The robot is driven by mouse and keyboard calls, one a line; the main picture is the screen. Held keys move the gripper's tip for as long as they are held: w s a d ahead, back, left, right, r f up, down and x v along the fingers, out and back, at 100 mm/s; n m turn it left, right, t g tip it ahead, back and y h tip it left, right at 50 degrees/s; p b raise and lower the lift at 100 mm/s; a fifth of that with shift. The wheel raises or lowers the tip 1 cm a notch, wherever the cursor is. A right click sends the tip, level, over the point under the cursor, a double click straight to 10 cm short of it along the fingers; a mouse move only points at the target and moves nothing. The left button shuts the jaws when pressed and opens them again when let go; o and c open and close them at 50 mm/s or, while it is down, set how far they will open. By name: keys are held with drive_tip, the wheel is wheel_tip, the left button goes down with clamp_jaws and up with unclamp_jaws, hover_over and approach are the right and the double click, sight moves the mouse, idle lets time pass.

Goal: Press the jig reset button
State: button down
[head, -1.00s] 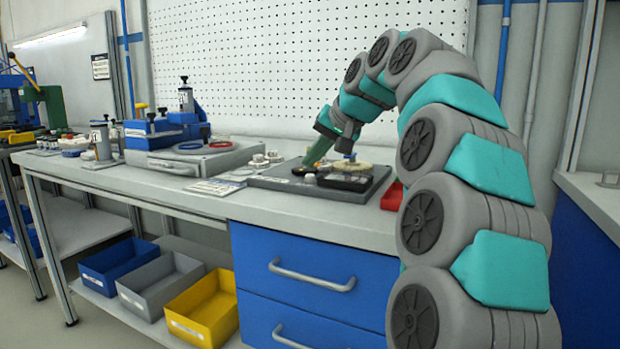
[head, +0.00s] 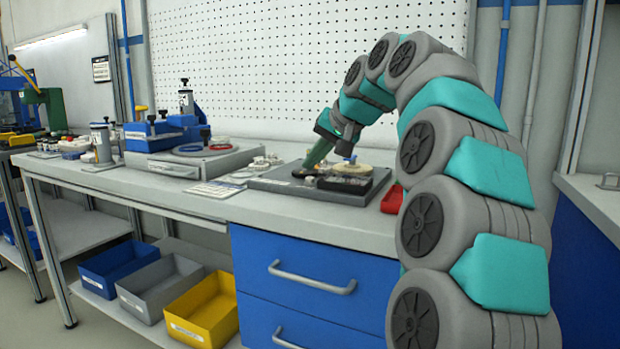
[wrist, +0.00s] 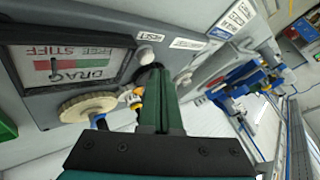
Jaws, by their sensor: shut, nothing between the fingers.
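The jig (head: 275,184) is a grey plate on the workbench, with a dark-framed gauge and a cream wheel on it. In the wrist view the jig panel (wrist: 112,12) carries a small label that seems to read RESET, and a pale round button (wrist: 146,54) sits close to it. My gripper (head: 307,168) has green fingers angled down to the jig; in the wrist view its closed, empty fingertips (wrist: 157,73) are right beside the pale button. They hide part of the panel there, and I cannot tell whether they touch the button.
The DRAG gauge (wrist: 68,64) and the cream wheel (wrist: 88,106) lie close to the fingers. A red bin (head: 393,199) stands right of the jig. A grey fixture box (head: 190,160) with blue clamps stands to the left, with papers (head: 213,189) between.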

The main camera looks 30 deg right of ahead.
drive_tip(key=shift+f, duration=0.15)
idle(0.7)
drive_tip(key=shift+f, duration=0.25)
drive_tip(key=shift+f+b, duration=0.4)
drive_tip(key=shift+f, duration=0.15)
idle(0.8)
drive_tip(key=shift+r, duration=0.1)
drive_tip(key=shift+r+p, duration=0.75)
drive_tip(key=shift+r, duration=0.1)
drive_tip(key=shift+r, duration=0.1)
wheel_tip(320, 180, up, 5)
drive_tip(key=p, duration=0.4)
idle(0.8)
